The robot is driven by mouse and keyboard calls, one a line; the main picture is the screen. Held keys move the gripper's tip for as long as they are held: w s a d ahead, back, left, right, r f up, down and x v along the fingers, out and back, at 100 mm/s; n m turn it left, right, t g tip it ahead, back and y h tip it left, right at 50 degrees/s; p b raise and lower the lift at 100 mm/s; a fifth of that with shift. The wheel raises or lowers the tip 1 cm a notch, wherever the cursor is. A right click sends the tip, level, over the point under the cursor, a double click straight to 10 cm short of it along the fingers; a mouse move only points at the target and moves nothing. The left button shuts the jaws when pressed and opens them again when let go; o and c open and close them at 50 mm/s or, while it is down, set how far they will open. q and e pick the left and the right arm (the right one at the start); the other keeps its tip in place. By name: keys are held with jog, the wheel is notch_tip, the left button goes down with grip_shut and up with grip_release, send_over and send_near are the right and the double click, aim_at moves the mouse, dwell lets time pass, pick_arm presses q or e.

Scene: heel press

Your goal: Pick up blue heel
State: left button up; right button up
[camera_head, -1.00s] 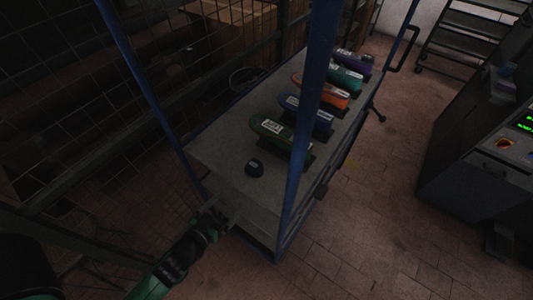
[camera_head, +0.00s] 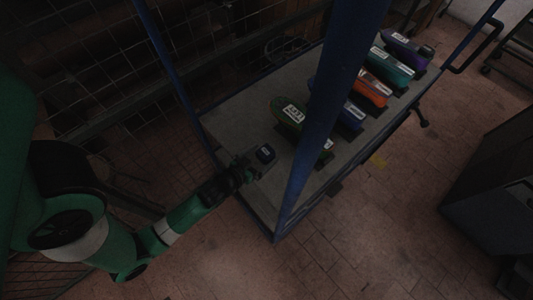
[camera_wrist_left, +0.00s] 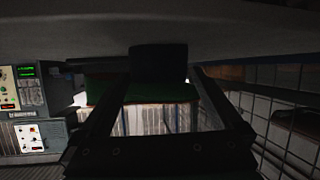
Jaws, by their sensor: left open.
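The heel (camera_head: 265,153) is a small dark, bluish block with a pale label, standing on the near left end of the cart's grey top. In the left wrist view the heel (camera_wrist_left: 158,62) looks almost black, against the grey surface at the picture's top. My left gripper (camera_head: 251,171) is low at the cart's near left edge, just short of the heel. In the left wrist view its open fingers (camera_wrist_left: 161,78) point at the heel, one towards each side; I cannot tell whether they touch it. My right gripper is not in view.
A green shoe form (camera_head: 287,113) lies behind the heel. Blue (camera_head: 351,117), orange (camera_head: 371,90), teal (camera_head: 391,66) and purple (camera_head: 407,48) forms follow in a row. A blue cart post (camera_head: 334,100) rises close right of the heel. Wire mesh (camera_head: 90,75) stands at left.

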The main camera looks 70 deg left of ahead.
aim_at(272, 149)
pick_arm(q)
jog(key=x, duration=0.5)
jog(key=shift+w, duration=0.2)
jog(key=shift+d, duration=0.1)
jog(key=c, duration=1.3)
notch_tip(272, 149, up, 9)
jog(key=p, duration=0.3)
jog(key=shift+r, duration=0.55)
